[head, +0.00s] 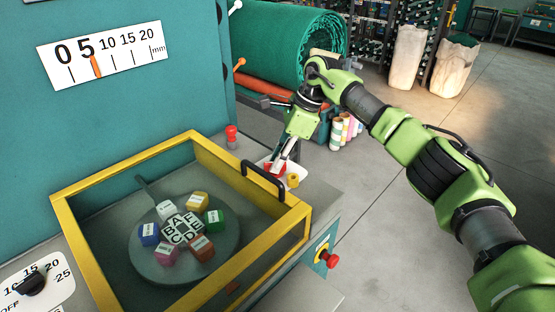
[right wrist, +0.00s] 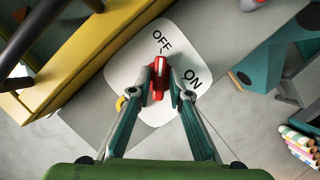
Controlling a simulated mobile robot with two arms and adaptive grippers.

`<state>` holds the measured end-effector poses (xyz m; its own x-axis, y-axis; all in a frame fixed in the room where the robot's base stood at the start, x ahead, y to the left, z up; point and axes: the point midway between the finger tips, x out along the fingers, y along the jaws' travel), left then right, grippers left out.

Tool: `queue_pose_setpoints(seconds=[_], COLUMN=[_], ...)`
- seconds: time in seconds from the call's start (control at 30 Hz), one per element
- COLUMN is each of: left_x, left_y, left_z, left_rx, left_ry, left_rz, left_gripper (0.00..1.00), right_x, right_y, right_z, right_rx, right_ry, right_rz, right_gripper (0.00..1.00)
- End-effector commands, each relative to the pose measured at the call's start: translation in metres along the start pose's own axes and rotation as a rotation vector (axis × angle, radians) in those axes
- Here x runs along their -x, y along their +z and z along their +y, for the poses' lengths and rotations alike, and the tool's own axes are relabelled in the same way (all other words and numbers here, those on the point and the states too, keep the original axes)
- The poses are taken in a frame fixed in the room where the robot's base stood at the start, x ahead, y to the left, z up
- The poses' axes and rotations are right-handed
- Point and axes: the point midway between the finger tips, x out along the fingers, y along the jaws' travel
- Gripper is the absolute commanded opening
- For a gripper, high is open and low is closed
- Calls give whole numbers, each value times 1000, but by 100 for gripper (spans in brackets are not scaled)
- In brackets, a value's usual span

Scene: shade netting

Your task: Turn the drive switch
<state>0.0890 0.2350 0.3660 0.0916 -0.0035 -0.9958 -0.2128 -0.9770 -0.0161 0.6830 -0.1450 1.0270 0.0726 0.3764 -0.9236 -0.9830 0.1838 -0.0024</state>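The drive switch is a red knob on a white plate (right wrist: 135,70) marked OFF and ON. In the right wrist view the knob (right wrist: 158,82) points roughly at OFF. In the head view the knob (head: 273,168) is partly hidden by my fingers, to the right of the yellow-framed guard. My right gripper (right wrist: 161,72) has its two fingertips on either side of the knob, close against it. It also shows in the head view (head: 279,163), coming down from above. My left gripper is not in view.
A yellow-framed cover (head: 117,167) with a black handle (head: 263,180) stands close to the left of the switch, over a disc with coloured lettered blocks. A small yellow part (head: 293,181) sits on the plate. A red button (head: 329,260) is on the front side.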

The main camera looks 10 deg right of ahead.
Motion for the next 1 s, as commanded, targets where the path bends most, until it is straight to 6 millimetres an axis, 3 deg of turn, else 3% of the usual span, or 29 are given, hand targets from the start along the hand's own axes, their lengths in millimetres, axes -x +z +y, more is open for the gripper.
queue_pose_setpoints(seconds=[0.17, 0.63, 0.8, 1.0], left_x=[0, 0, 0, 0], left_y=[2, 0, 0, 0], left_z=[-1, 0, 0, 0], left_rx=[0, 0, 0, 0], left_ry=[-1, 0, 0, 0], left_rz=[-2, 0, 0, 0], left_gripper=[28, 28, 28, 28], right_x=[12, 103, 118, 120], right_y=[0, 0, 0, 0], right_z=[0, -1, 0, 0], right_rx=[0, -1, 0, 0], right_ry=[0, -3, -1, 0], right_rz=[0, -1, -1, 0], right_gripper=[18, 18, 18, 18])
